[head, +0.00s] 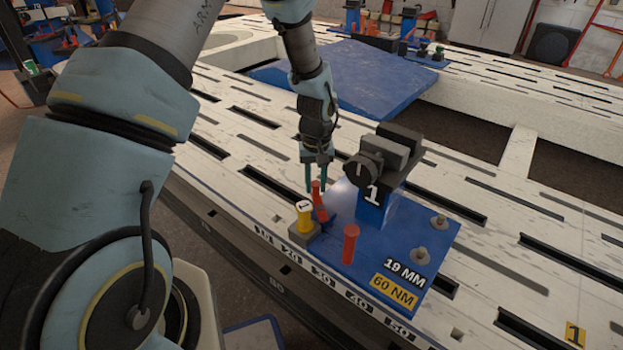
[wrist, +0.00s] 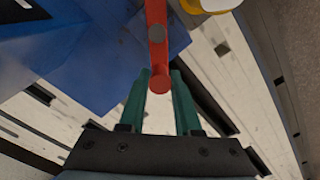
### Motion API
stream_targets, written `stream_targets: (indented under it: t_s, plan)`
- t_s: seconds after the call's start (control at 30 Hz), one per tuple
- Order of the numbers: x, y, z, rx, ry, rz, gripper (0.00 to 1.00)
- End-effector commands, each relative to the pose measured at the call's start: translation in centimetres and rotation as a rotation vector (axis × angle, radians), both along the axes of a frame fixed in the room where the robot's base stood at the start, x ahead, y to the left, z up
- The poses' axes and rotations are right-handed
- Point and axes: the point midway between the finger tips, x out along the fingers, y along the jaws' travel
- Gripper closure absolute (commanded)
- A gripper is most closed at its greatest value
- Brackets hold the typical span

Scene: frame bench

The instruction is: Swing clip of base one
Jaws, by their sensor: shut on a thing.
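Base one is a blue plate (head: 390,245) on the slotted bench, with a black clamp block (head: 385,155) on a blue post marked 1. Its red clip (head: 319,205) stands near the left edge, beside a yellow knob (head: 304,217). My gripper (head: 321,187) points down with its green fingers at the top of the clip. In the wrist view my gripper (wrist: 160,82) has one finger on each side of the red clip (wrist: 157,50), shut on its end. The fingers partly hide the clip's top in the head view.
A large blue panel (head: 350,78) lies behind. The slotted bench (head: 500,240) to the right is clear.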

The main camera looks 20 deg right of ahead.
Motion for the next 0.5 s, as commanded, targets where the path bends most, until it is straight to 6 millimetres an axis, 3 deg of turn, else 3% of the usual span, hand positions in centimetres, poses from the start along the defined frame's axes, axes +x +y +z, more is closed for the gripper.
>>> stream_targets:
  t_s: [0.5]
  plan:
    - [-0.9,-2.2,0.3,-0.001,0.0,-0.488,1.0]
